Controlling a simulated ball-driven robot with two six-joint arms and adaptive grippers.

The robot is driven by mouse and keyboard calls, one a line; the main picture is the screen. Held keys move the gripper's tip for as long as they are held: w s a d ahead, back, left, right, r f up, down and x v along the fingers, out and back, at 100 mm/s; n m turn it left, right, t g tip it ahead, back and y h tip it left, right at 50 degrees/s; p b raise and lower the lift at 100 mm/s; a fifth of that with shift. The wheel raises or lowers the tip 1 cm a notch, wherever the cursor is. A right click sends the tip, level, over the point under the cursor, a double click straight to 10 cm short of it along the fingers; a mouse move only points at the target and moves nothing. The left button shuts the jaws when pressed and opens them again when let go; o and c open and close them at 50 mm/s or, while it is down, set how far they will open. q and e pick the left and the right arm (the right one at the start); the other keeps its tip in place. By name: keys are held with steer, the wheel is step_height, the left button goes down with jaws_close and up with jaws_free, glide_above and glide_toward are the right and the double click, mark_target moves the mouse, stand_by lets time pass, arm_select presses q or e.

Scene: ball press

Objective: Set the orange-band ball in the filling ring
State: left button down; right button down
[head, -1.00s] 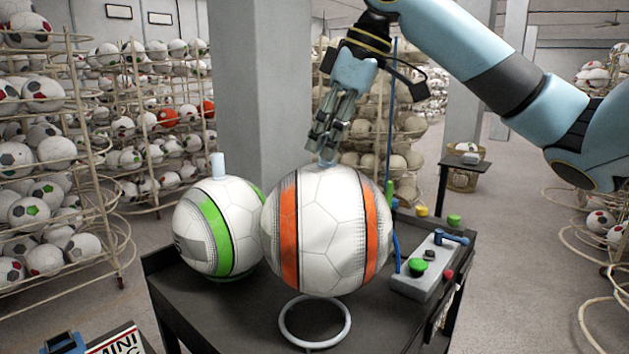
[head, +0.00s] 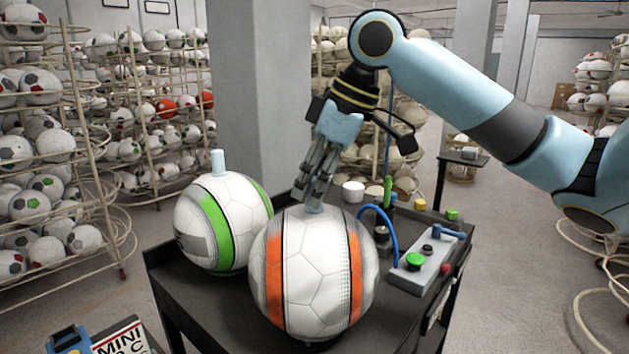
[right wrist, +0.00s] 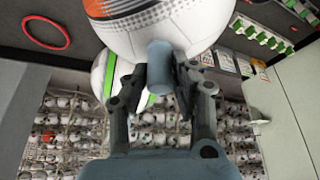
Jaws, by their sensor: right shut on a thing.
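The orange-band ball (head: 315,275) is at the front of the dark table (head: 160,275), with a grey-blue stem on top. My right gripper (head: 314,205) points down over it and is shut on that stem; the right wrist view shows the stem (right wrist: 160,65) between the fingers and the ball (right wrist: 165,25) beyond. The filling ring is hidden by the ball in the head view, so I cannot tell whether the ball touches it. The green-band ball (head: 222,222) stands to the left, close beside it. My left gripper is not in view.
A control box (head: 425,268) with a green button and blue lever is at the table's right. A blue hose (head: 385,220), a white cup (head: 353,191) and a yellow button (head: 420,204) are behind. Racks of balls (head: 45,160) stand at left.

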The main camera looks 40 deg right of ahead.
steer(key=c, duration=1.1)
jaws_free()
steer(key=shift+f, duration=0.1)
steer(key=shift+s+d+r, duration=0.1)
steer(key=shift+d+r, duration=0.05)
steer(key=shift+r, duration=0.4)
steer(key=b+v, duration=0.2)
steer(key=v, duration=0.9)
steer(key=shift+s+r, duration=0.1)
steer(key=shift+r, duration=0.05)
